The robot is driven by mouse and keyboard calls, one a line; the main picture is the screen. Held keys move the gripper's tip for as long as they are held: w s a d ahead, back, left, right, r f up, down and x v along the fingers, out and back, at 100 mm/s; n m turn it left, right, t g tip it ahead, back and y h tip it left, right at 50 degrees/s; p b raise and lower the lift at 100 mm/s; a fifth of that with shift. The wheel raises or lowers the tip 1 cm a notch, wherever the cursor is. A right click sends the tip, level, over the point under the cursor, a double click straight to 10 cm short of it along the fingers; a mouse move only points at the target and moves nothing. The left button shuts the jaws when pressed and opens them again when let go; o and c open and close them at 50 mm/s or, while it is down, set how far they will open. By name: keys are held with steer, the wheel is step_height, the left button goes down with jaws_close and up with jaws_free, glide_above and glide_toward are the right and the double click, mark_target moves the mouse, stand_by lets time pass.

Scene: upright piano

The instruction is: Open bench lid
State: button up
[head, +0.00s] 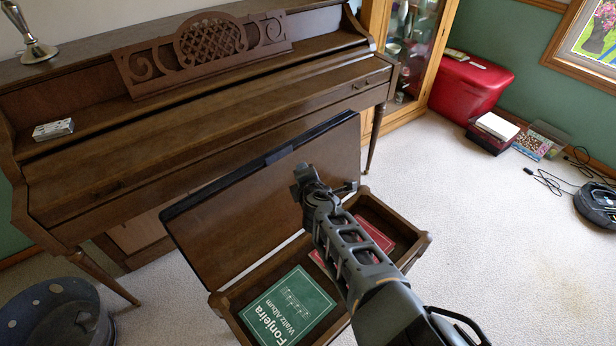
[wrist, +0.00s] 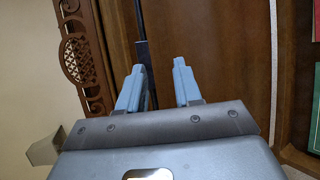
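The piano bench stands in front of the piano with its brown wooden lid (head: 248,205) tilted up steeply, leaning toward the piano. The open bench box (head: 408,232) shows below it, holding a green "Waltz Album" book (head: 290,308) and a red book (head: 372,236). My gripper (head: 303,180) is in front of the lid's inner face, toward its right half. In the wrist view, my gripper (wrist: 160,84) has its two blue-grey fingers apart with nothing visible between them. The lid's inner face (wrist: 215,50) and dark edge lie beyond them; contact cannot be told.
The upright piano (head: 200,110) stands close behind the lid. A red chest (head: 468,85) and glass cabinet (head: 412,45) are at the back right. A dark round pot (head: 60,315) is at lower left. Carpet (head: 500,220) on the right is clear, with a robot vacuum (head: 597,203) beyond.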

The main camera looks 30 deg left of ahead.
steer(key=p+v, duration=0.2)
steer(key=v, duration=0.4)
stand_by(0.4)
steer(key=shift+s, duration=0.1)
